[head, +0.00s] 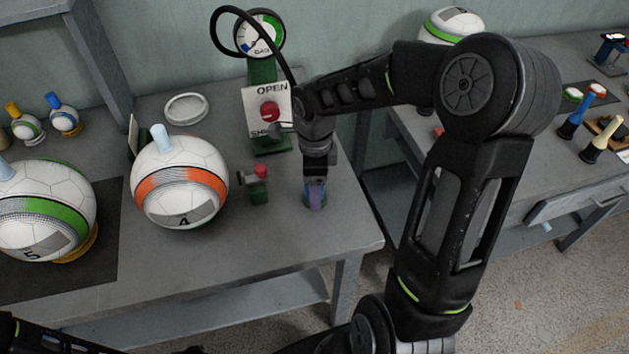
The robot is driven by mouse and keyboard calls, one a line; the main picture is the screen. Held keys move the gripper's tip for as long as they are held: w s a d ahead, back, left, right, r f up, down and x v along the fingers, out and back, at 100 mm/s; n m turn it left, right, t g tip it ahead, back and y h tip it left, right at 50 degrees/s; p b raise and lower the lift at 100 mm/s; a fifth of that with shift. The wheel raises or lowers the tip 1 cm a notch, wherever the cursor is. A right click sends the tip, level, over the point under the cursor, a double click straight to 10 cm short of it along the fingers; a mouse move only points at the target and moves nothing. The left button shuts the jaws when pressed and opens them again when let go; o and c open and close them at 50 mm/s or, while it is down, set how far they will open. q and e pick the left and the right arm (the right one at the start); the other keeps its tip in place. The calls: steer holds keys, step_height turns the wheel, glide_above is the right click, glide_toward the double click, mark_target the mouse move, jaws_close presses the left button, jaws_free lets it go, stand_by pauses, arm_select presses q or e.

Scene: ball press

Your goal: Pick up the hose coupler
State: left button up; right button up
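A black hose (221,20) loops from the round gauge and runs down behind my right arm, where its end is hidden. A small blue-purple piece (315,196) stands on a green base near the table's right edge. It may be the hose coupler, but its join with the hose is hidden. My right gripper (316,180) points down directly at the top of this piece. Its fingers are dark and small here, so I cannot tell whether they grip it. My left gripper is out of view; only dark arm parts show at the bottom left.
The green stand with gauge (264,35), OPEN sign and red knob (269,112) is behind the gripper. A red-topped green fitting (259,186) and an orange-banded ball (180,183) stand to its left. A white ring (186,108) lies farther back.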

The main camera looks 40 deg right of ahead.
steer(key=shift+c, duration=0.4)
jaws_close()
stand_by(0.6)
